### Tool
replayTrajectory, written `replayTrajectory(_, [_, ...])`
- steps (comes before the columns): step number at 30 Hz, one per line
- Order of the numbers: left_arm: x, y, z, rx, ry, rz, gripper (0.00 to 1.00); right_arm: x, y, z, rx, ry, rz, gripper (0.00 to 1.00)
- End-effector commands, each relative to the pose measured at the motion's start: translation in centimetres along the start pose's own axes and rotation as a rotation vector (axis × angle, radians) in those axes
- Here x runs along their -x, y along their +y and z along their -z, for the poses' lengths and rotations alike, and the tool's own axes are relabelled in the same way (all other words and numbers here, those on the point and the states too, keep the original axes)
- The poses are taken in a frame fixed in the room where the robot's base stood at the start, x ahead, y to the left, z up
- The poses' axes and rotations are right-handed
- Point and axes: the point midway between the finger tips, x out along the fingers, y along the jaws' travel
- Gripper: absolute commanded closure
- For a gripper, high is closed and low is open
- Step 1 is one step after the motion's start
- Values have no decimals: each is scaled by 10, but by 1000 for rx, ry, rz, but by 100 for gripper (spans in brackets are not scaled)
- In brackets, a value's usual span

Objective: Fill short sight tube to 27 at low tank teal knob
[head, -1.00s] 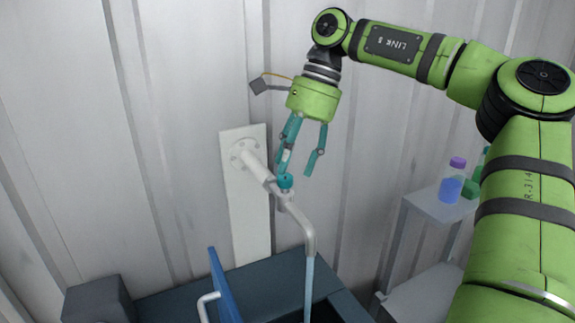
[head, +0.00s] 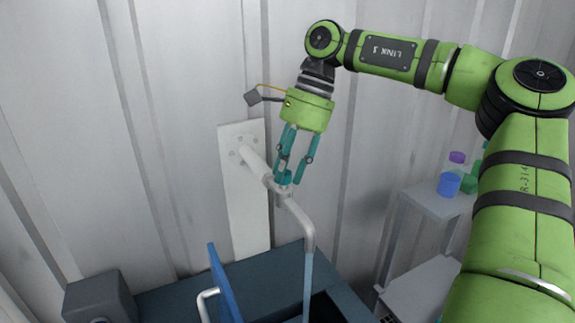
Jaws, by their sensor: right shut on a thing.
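A white pipe (head: 255,163) comes out of a pale wall plate (head: 247,225) and bends down as a spout (head: 309,238). A teal knob (head: 283,178) sits on top of this pipe. My right gripper (head: 290,180) has its teal fingers shut on the knob from above. A bluish stream or tube (head: 307,285) runs down from the spout's mouth into the dark tank (head: 265,275). The sight tube and its scale cannot be made out. My left gripper is not in view.
A blue panel (head: 223,285) with a white handle (head: 206,303) stands at the tank's front. A dark grey box (head: 98,298) is at lower left. At right, a grey shelf (head: 432,202) holds a blue container (head: 449,185) and green items. A corrugated wall stands behind.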

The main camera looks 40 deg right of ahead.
Motion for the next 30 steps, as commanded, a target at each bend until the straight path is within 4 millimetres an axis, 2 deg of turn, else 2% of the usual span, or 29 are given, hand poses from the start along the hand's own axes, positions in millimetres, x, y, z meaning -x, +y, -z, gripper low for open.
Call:
replayTrajectory(20, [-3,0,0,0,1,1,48,1,-2,-2,-22,-6,22,99])
replayTrajectory(30, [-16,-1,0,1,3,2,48,0,-1,-2,-132,-7,70,100])
